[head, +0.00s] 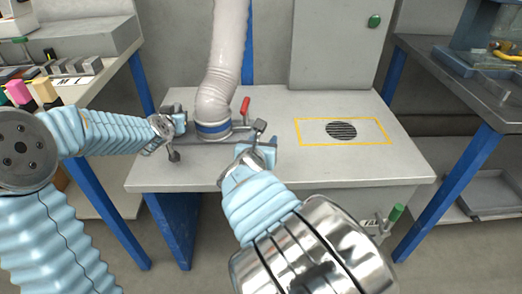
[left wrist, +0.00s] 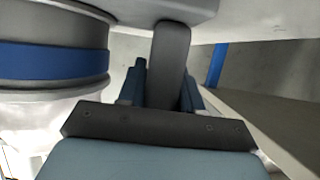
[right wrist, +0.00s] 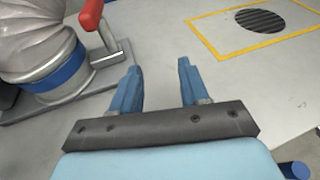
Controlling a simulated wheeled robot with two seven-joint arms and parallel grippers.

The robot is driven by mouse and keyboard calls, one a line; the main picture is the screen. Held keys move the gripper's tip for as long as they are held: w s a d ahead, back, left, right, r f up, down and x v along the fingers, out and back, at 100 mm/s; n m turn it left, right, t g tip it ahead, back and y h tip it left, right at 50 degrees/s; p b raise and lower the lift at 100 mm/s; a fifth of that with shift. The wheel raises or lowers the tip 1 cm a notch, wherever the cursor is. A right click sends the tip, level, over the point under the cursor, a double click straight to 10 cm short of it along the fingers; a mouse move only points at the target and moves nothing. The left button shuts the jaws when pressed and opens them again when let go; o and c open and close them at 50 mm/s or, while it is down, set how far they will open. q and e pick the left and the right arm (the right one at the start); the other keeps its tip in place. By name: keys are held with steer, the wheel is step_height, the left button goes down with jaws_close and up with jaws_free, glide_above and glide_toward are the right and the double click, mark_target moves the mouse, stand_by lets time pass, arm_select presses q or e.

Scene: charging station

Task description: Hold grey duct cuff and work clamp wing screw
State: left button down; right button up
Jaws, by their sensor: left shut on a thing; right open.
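The grey duct cuff (head: 211,136) with a blue band stands at the lower end of the pale duct hose (head: 219,85), on a grey base plate on the bench. My left gripper (head: 178,122) is left of the cuff, shut on a dark grey bar (left wrist: 172,60) beside the blue band (left wrist: 50,62). My right gripper (head: 263,150) is right of the cuff, open and empty over the bench top. A red-handled lever (head: 245,106) stands beside the cuff, left of my right fingers in the right wrist view (right wrist: 91,15). I cannot clearly make out the clamp wing screw.
The bench top (head: 300,172) is clear at the front and right. A yellow-outlined rectangle with a round dark grille (head: 341,130) lies right of my right gripper. Side tables flank the bench, and a grey cabinet (head: 335,45) stands behind it.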

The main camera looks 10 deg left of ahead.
steer(key=shift+s+d+f+m+g, duration=0.15)
steer(key=shift+s+f+m+g, duration=0.15)
steer(key=shift+f+g, duration=0.4)
steer(key=shift+s+a+f+g, duration=0.25)
steer(key=shift+a+f+g, duration=0.1)
steer(key=shift+g, duration=0.15)
steer(key=shift+m, duration=0.3)
steer(key=shift+d, duration=0.1)
